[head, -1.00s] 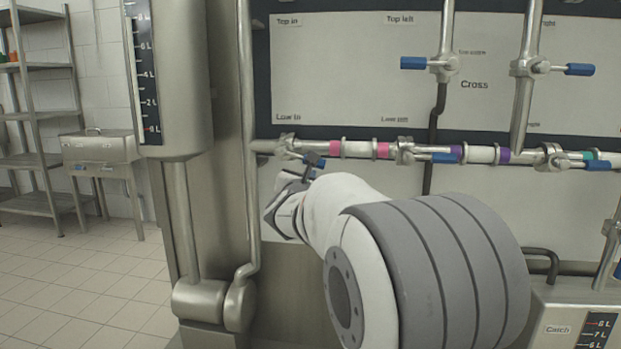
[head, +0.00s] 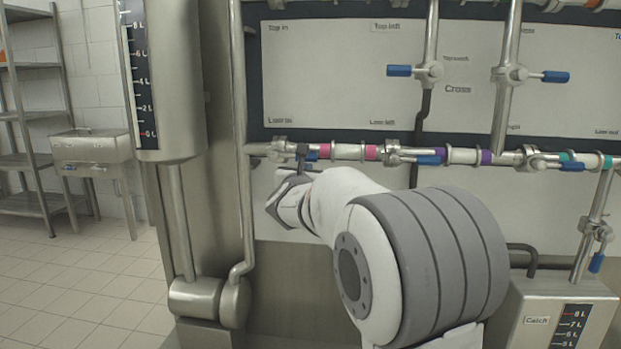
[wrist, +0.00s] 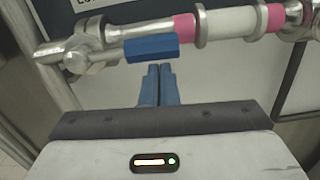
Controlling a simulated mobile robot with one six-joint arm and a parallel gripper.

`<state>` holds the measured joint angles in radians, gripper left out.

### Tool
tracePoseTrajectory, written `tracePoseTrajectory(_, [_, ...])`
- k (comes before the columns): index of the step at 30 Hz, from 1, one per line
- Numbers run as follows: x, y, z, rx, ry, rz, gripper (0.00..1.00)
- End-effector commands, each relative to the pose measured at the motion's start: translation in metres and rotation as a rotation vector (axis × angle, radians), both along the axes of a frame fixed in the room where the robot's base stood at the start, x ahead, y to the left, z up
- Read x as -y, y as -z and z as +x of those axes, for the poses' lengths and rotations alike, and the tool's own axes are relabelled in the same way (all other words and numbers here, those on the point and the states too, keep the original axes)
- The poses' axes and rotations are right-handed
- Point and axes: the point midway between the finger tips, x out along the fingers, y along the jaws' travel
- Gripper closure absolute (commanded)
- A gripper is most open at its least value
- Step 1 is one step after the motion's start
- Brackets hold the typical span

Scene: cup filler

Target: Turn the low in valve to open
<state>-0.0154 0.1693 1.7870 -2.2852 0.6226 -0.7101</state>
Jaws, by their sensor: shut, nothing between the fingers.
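The low in valve (head: 280,146) sits at the left end of the lower pipe, below the "Low in" label (head: 280,121). Its blue handle (head: 312,156) is partly hidden by my gripper (head: 302,152) in the head view. In the wrist view the handle (wrist: 152,48) lies nearly along the pipe, to the right of the metal valve body (wrist: 92,35). My gripper (wrist: 160,68) is shut and empty, its blue fingertips just below the handle's middle. I cannot tell whether they touch it.
A valve with a blue handle (head: 430,157) is further right on the pipe, past the pink bands (head: 371,152). A vertical pipe (head: 240,120) and a level tank (head: 165,80) stand to the left. A catch tank (head: 535,320) is at lower right.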

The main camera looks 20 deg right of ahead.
Motion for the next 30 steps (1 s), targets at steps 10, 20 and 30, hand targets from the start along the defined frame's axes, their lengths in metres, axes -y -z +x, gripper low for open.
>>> tracePoseTrajectory(10, [-0.009,-0.001,0.001,0.001,-0.014,0.002,1.0])
tracePoseTrajectory(20, [-0.011,0.028,-0.002,0.001,-0.015,0.001,1.0])
tracePoseTrajectory(30, [-0.032,0.037,-0.049,0.001,-0.015,0.001,1.0])
